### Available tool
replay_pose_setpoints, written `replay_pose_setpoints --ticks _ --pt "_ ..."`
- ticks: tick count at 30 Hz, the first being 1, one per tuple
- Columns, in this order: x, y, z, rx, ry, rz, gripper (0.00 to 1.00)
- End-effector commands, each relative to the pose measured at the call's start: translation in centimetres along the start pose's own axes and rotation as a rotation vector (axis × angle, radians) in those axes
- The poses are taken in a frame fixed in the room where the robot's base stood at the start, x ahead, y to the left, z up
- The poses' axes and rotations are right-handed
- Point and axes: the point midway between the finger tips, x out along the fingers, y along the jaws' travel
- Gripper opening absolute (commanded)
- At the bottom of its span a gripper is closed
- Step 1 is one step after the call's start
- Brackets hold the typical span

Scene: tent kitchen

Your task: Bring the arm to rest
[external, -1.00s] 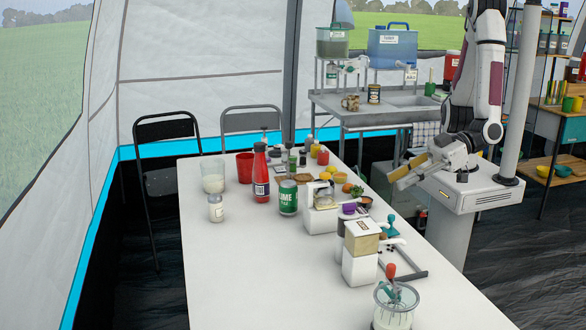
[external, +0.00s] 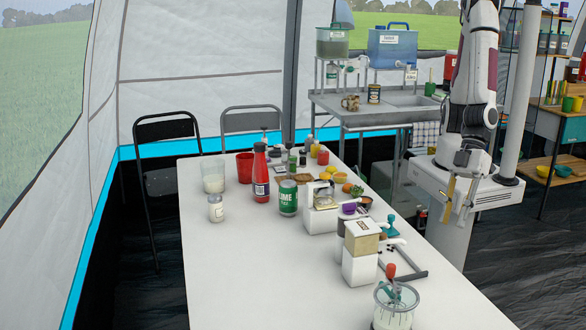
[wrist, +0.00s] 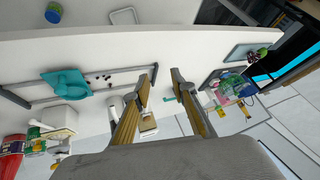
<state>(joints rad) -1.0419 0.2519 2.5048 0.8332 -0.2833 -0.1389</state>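My gripper (external: 457,205) hangs with its fingers pointing down beside the right edge of the white table (external: 250,270), in front of my base. The wrist view shows my gripper (wrist: 163,82) with its two yellowish fingers apart. Nothing is between the fingertips, so it is open and empty. No object is in contact with the fingers in either view.
Closest on the table are a turquoise tool (external: 392,228) in a grey metal frame, a white box with a tan top (external: 361,258) and a clear container (external: 395,305). A red bottle (external: 261,172) and green can (external: 288,197) stand farther left. The table's left front is clear.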

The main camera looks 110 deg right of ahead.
Motion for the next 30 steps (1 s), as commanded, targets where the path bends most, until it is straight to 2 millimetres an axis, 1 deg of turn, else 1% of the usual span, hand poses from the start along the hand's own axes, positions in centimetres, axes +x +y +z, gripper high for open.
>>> replay_pose_setpoints --ticks 4,8,14,20,30 --pt "-1.6 -0.2 0.6 -0.014 -0.081 -0.050 0.25" --pt "-3.4 0.1 1.0 -0.031 -0.147 -0.081 0.25" --pt "-6.5 1.7 1.3 -0.057 -0.233 -0.104 0.25" --pt "-10.1 4.7 1.3 -0.077 -0.295 -0.092 0.25" --pt "-16.2 11.2 1.2 -0.078 -0.343 -0.005 0.25"
